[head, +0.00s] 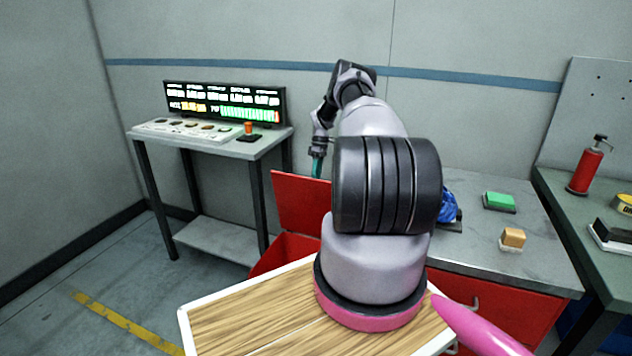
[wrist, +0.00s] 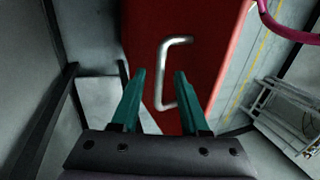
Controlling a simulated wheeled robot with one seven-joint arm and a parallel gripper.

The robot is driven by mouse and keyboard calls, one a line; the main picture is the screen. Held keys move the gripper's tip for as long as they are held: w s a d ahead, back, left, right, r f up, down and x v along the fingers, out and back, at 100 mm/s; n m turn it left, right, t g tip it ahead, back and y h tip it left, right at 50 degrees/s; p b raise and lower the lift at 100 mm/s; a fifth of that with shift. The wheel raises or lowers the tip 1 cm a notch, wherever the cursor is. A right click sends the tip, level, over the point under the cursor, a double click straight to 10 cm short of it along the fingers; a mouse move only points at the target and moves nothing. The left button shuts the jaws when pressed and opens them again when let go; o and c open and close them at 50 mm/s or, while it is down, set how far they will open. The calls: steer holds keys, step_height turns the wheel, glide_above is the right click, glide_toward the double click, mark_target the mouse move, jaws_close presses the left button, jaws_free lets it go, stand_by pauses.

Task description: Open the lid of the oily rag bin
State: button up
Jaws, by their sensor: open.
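The red oily rag bin (head: 284,252) stands behind my arm, left of the middle in the head view, partly hidden by it. Its red lid (head: 299,197) stands raised at a steep angle above the bin. In the wrist view the red lid (wrist: 212,45) fills the upper middle and carries a silver bar handle (wrist: 162,75). My gripper (wrist: 158,76) is open, and its teal fingers appear on either side of the handle in the picture, apart from it. In the head view my gripper (head: 317,166) is just above the lid's top edge.
A side table (head: 268,142) with a lit display (head: 225,102) stands at the left. A grey-topped red cabinet (head: 545,262) holds a green block (head: 499,201) and a tan block (head: 513,237). A red bottle (head: 587,168) stands on the right bench. The left floor is clear.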

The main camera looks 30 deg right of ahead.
steer(key=v, duration=0.9)
steer(key=shift+r, duration=0.1)
